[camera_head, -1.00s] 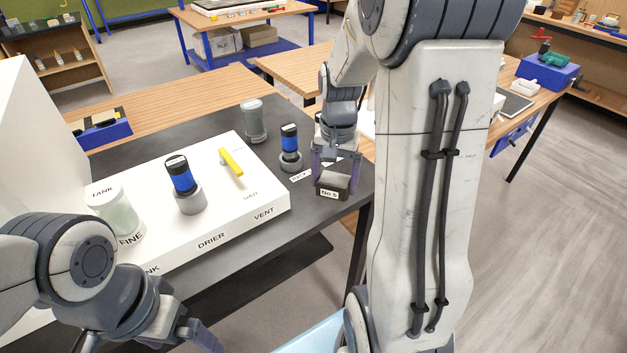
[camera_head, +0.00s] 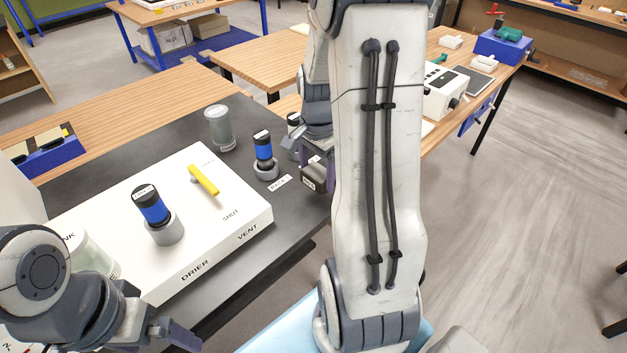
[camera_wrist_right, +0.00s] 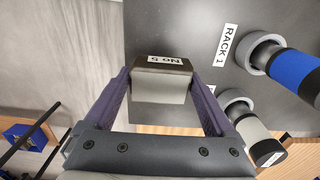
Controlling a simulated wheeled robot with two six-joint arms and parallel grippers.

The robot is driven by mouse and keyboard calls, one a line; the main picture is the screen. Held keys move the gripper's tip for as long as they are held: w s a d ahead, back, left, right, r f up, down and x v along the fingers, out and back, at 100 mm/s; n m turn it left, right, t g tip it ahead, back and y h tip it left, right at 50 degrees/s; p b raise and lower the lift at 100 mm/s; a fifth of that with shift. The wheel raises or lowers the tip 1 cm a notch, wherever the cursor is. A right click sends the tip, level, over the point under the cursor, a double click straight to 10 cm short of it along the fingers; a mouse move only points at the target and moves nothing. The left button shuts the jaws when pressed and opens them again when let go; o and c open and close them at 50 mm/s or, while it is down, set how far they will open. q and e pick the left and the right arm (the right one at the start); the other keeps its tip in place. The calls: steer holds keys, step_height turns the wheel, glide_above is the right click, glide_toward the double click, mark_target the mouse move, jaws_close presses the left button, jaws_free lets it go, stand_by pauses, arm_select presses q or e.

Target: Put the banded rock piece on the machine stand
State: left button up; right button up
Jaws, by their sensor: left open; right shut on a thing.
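My right gripper (camera_head: 312,166) is shut on a small grey block-like piece (camera_head: 313,178) with a dark edge and a "No 5" label. In the right wrist view the piece (camera_wrist_right: 160,88) sits between both fingers, over the dark bench top; no banding is clear on it. My right arm hides part of the gripper in the head view. My left gripper (camera_head: 175,337) is open and low at the bottom left, only partly in view. No thing in view is clearly marked as the machine stand.
A dark bench (camera_head: 295,205) bears a white drier panel (camera_head: 100,215) with a yellow handle (camera_head: 203,180), blue-banded cylinders in grey holders (camera_head: 265,160) and a glass jar (camera_head: 219,128). A white machine with knobs (camera_head: 443,95) stands on the wooden table at right. Floor at right is clear.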

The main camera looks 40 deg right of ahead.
mark_target(314, 185)
steer(key=shift+w+a+f, duration=0.15)
steer(key=shift+w+f, duration=0.25)
steer(key=shift+w, duration=0.1)
step_height(314, 185, down, 3)
steer(key=shift+f+p, duration=0.2)
steer(key=shift+p, duration=0.35)
steer(key=shift+f, duration=0.25)
steer(key=shift+f, duration=0.15)
steer(key=o, duration=1.4)
